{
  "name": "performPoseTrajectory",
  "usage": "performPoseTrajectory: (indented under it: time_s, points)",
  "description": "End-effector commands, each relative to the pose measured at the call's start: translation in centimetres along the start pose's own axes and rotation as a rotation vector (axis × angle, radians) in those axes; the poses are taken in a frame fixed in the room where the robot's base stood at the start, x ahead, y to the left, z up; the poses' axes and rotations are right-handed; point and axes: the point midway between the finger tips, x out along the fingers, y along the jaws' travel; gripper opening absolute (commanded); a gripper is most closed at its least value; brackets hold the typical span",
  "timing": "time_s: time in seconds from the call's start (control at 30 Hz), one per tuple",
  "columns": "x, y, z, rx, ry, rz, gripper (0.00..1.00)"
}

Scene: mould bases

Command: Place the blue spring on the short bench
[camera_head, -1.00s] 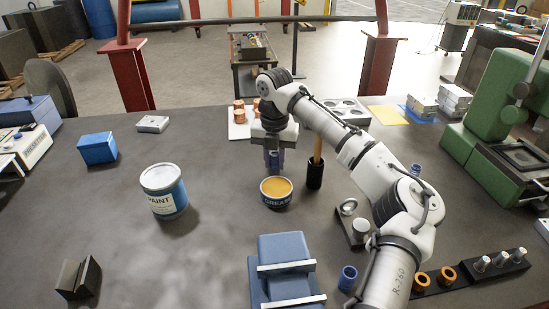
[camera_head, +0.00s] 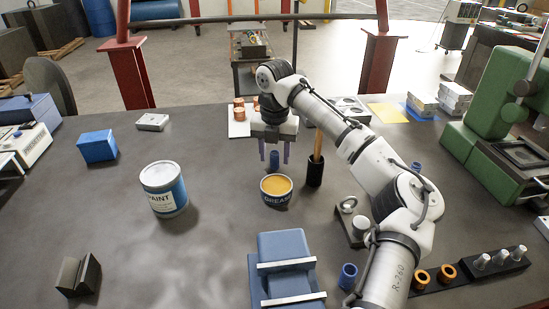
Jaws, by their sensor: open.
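Several small blue cylinders that look like the blue spring stand on the dark worktop. One blue spring (camera_head: 274,159) stands just behind the grease tin, another (camera_head: 348,276) is beside the blue vise, and a third (camera_head: 416,167) shows partly behind my arm. My gripper (camera_head: 274,154) points down at the first one, fingers spread on either side of it with gaps, holding nothing. Which surface is the short bench I cannot tell for sure; a small low table (camera_head: 238,82) stands beyond the worktop at the back.
The grease tin (camera_head: 276,191) is just in front of my gripper, and a black cup with a wooden handle (camera_head: 315,172) is to its right. Copper pieces (camera_head: 239,113) stand behind it. A paint can (camera_head: 164,189) is left.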

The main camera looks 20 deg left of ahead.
Motion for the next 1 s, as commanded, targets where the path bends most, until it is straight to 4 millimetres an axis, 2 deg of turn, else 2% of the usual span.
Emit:
performPoseTrajectory:
  time_s: [0.3, 0.43, 0.6, 1.0]
  points:
    - [-7.0, 0.1, 0.0, 0.0, -0.002, 0.0, 0.45]
    - [-9.2, 0.0, 0.0, 0.0, -0.001, -0.002, 0.45]
    - [-10.5, 0.0, 0.0, -0.002, 0.0, -0.002, 0.45]
    - [-10.9, 0.0, 0.0, -0.002, 0.001, -0.001, 0.45]
